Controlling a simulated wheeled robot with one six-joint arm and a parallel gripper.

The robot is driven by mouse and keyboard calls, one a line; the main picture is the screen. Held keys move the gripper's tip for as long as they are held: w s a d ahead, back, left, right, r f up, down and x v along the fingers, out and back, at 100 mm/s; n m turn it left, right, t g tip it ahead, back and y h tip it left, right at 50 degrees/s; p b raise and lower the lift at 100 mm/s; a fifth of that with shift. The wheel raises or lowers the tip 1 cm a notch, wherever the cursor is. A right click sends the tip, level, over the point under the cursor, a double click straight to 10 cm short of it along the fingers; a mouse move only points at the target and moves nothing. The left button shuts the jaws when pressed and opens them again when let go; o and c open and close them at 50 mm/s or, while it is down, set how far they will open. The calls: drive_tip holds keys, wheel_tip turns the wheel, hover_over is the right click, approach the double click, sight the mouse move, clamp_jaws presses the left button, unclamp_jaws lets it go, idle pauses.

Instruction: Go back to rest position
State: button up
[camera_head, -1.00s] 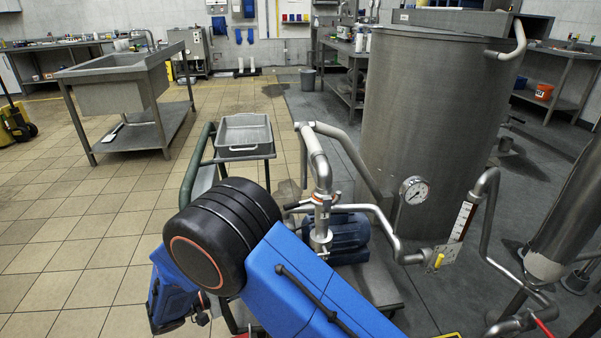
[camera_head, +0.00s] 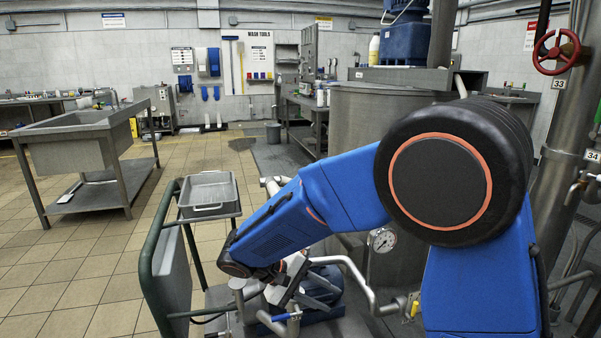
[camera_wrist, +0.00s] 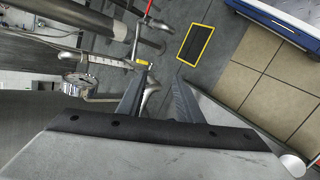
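My gripper (camera_head: 296,288) is low in front of me in the head view, at the end of my blue arm, over the pump cart's pipework. In the wrist view its two dark fingers (camera_wrist: 164,82) stand apart with nothing held between them. Silvery pipework shows beyond the gap; whether the fingers touch it I cannot tell. My arm hides much of the pump and the right part of the large steel tank (camera_head: 375,125). A pressure gauge (camera_head: 382,240) and a yellow-handled valve (camera_head: 415,308) are just right of the gripper.
A green-railed cart (camera_head: 160,245) with a grey tray (camera_head: 208,194) stands left of the gripper. A steel sink table (camera_head: 70,150) is farther left. Steel pipes with a red handwheel (camera_head: 556,52) rise at the right. Tiled floor at left is clear. The wrist view shows a yellow-edged floor plate (camera_wrist: 196,45).

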drive_tip(key=s+d+r+m+y, duration=0.1)
drive_tip(key=s+d+r+y, duration=0.15)
drive_tip(key=d, duration=0.25)
drive_tip(key=s+d+r+m+g+y, duration=0.1)
drive_tip(key=s+d, duration=0.2)
drive_tip(key=d, duration=0.2)
drive_tip(key=s+d+r+m+y, duration=0.1)
drive_tip(key=s+d+r+y, duration=0.1)
drive_tip(key=d, duration=0.3)
drive_tip(key=s+d+r+m+t+y, duration=0.1)
drive_tip(key=s+d+t+y, duration=0.1)
drive_tip(key=s+d, duration=0.2)
drive_tip(key=s+d+r+m+t+y, duration=0.1)
drive_tip(key=s+d+t+y, duration=0.1)
drive_tip(key=s, duration=0.7)
drive_tip(key=shift+s+d+r+m+y, duration=0.3)
drive_tip(key=shift+s+d+r+y, duration=0.1)
drive_tip(key=shift+d, duration=0.5)
